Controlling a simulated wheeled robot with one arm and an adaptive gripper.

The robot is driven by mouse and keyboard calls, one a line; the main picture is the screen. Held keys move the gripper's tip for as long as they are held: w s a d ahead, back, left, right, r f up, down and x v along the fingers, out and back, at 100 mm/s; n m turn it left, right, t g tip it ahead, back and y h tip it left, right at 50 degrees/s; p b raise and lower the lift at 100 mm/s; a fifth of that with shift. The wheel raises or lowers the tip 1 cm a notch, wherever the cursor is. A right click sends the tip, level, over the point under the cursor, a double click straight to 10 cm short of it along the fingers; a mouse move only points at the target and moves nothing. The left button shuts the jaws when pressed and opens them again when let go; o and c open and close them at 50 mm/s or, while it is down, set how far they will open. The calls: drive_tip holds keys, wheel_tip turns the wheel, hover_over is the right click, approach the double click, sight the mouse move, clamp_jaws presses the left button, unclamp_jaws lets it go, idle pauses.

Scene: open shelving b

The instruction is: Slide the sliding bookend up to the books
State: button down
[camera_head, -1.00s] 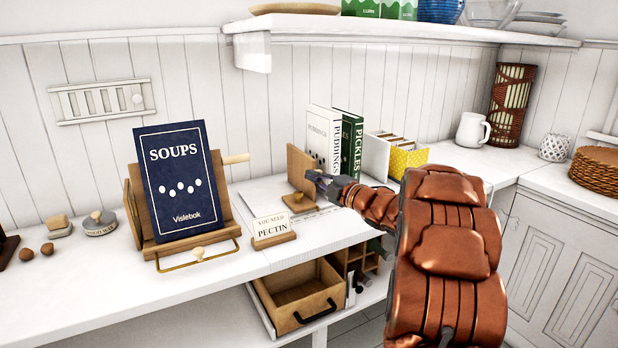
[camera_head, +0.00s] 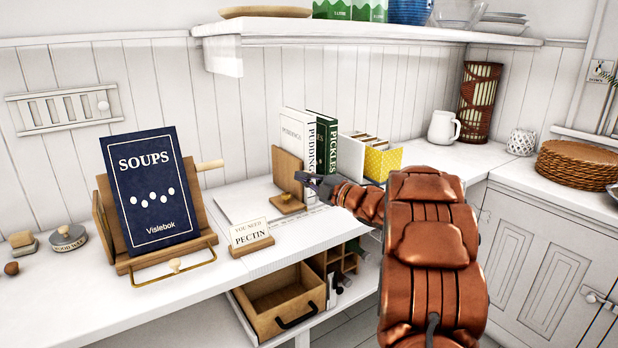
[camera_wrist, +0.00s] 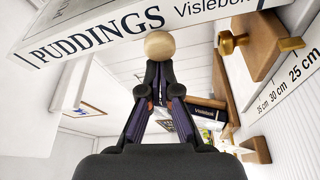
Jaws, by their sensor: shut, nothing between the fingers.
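The sliding bookend (camera_head: 287,171) is an upright wooden panel on a small wooden foot with a brass knob. It stands left of the books, with a narrow gap showing before the white PUDDINGS book (camera_head: 297,132). The green PICKLES book (camera_head: 331,146) stands right of that. My gripper (camera_head: 301,179) is shut and empty at the bookend's front right edge; contact is unclear. In the wrist view, the PUDDINGS book (camera_wrist: 160,22) crosses the top and wood with brass fittings (camera_wrist: 257,42) shows at right. A pale round knob (camera_wrist: 158,45) shows at my fingertips; its owner is unclear.
A PECTIN card (camera_head: 250,235) and the SOUPS book (camera_head: 152,188) on its stand are at left. A yellow box (camera_head: 383,162) stands right of the books. An open drawer (camera_head: 285,300) juts out below.

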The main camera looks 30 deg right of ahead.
drive_tip(key=shift+a, duration=0.1)
drive_tip(key=s+b, duration=0.1)
drive_tip(key=s, duration=0.8)
drive_tip(key=shift+s+a, duration=0.2)
drive_tip(key=shift+a, duration=0.1)
idle(0.4)
drive_tip(key=shift+r, duration=0.1)
